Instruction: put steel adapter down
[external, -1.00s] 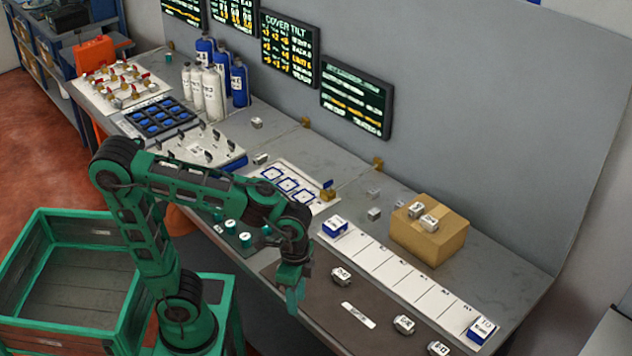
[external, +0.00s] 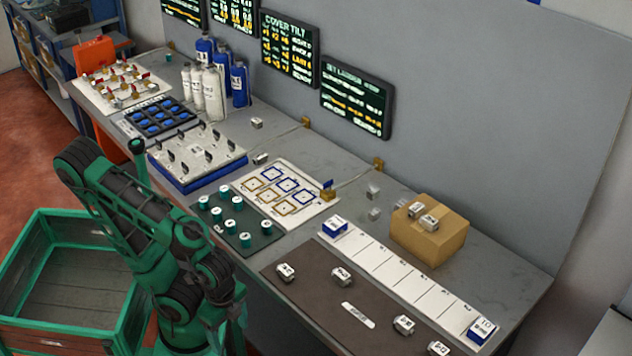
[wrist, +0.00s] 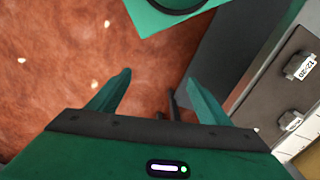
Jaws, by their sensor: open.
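Several small silver adapters with dark printed labels lie on the dark mat (external: 315,300). One adapter (external: 285,271) is at the mat's left end, and another adapter (external: 341,276) is right of it. Two more adapters lie nearer the right end. I cannot tell from the labels which is the steel adapter. In the wrist view my gripper (wrist: 157,77) is open and empty, with red floor between its fingers. It is off the bench, apart from two adapters on the mat at the right edge. In the external view my arm hides its fingers.
A white marked strip (external: 367,254) runs behind the mat, with blue-and-white blocks at both ends. A cardboard box (external: 430,240) carries two more adapters. A green crate (external: 62,225) stands on the floor.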

